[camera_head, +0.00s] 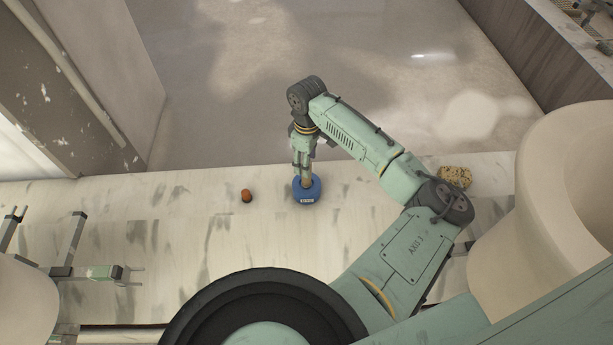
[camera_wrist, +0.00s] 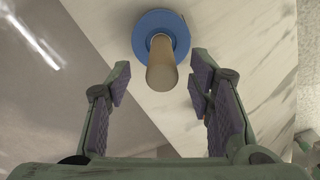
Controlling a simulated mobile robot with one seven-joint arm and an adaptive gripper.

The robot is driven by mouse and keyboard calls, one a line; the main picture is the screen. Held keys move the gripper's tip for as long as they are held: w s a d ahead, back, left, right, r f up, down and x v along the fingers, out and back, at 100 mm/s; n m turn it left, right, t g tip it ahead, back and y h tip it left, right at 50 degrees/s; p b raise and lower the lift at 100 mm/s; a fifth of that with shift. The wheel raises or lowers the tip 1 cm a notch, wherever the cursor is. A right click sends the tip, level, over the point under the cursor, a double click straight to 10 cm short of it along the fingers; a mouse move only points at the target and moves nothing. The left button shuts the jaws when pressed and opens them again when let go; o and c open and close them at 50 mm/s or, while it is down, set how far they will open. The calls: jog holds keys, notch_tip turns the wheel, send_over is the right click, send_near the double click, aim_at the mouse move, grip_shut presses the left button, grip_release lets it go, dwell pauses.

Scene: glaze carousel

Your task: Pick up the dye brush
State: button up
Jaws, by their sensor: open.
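The dye brush appears to be the tan handle (camera_wrist: 162,65) standing up from a round blue base (camera_wrist: 160,20). In the wrist view my gripper (camera_wrist: 160,82) is open, with a purple-padded finger on each side of the handle's end. Neither finger visibly touches the handle. I cannot tell how deep the handle is between the fingers.
A small brown object (camera_head: 247,196) lies on the counter (camera_head: 170,215) left of the base. A speckled tan sponge-like block (camera_head: 455,176) is to the right. A large cream vessel (camera_head: 560,180) stands at the far right. The counter's far edge runs just behind the brush.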

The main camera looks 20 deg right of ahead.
jog(key=shift+f+p, duration=0.9)
jog(key=shift+f, duration=2.2)
jog(key=shift+a, duration=0.1)
jog(key=shift+c, duration=0.4)
grip_shut()
